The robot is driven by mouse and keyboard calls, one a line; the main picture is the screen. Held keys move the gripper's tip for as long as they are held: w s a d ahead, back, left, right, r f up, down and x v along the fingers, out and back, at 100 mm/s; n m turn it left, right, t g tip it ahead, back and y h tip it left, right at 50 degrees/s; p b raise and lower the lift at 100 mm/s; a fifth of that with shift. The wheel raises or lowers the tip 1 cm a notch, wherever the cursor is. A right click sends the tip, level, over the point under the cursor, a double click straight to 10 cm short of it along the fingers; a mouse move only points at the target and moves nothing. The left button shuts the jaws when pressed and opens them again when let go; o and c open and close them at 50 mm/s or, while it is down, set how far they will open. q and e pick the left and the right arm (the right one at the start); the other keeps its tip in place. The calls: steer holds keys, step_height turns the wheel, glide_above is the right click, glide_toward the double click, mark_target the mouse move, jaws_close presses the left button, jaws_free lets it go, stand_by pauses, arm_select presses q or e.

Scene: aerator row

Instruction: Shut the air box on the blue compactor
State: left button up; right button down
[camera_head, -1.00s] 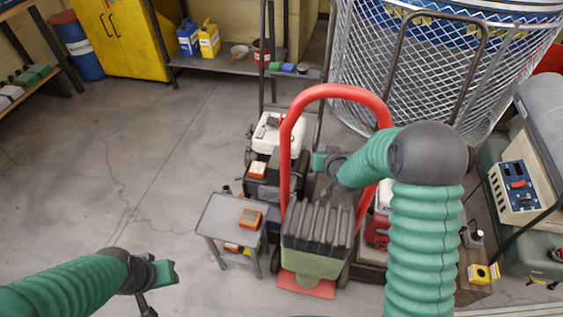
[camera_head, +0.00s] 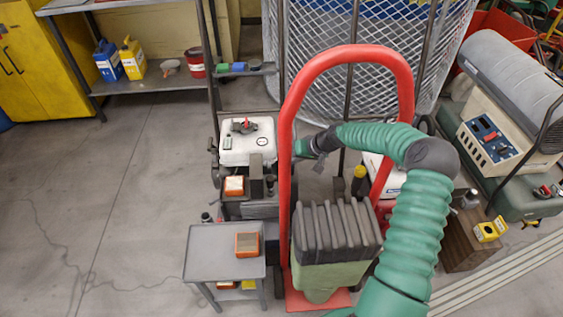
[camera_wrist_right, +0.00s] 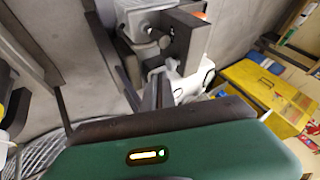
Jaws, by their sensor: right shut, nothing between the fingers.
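The machine with a white tank (camera_head: 248,141) stands left of the red hoop handle; no blue shows on it, so I cannot confirm it is the blue compactor. An orange-framed pale filter (camera_head: 234,186) sits at its near side, beside a dark upright plate (camera_head: 257,175) that may be the air box's open cover. In the right wrist view a dark angled plate (camera_wrist_right: 187,38) stands past the fingers. My right gripper (camera_head: 303,147) reaches through the red hoop, right of the white tank. Its fingers (camera_wrist_right: 150,95) are shut and empty. My left gripper is out of view.
The red hoop handle (camera_head: 404,90) and ribbed dark-and-green unit (camera_head: 334,235) stand close around my right arm. A grey cart (camera_head: 205,258) carries another orange-framed filter (camera_head: 247,244). A mesh cage (camera_head: 345,70) is behind. The floor at left is clear.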

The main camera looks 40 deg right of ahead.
mark_target(261, 176)
steer(key=w+a+f+b, duration=0.1)
steer(key=w+a+f, duration=0.1)
steer(key=w, duration=0.1)
steer(key=w+a+f+b, duration=0.2)
steer(key=w+a+f, duration=0.1)
steer(key=shift+a+f, duration=0.1)
steer(key=shift+a, duration=0.1)
steer(key=shift+w+a, duration=0.1)
steer(key=shift+w, duration=0.05)
steer(key=shift+f, duration=0.1)
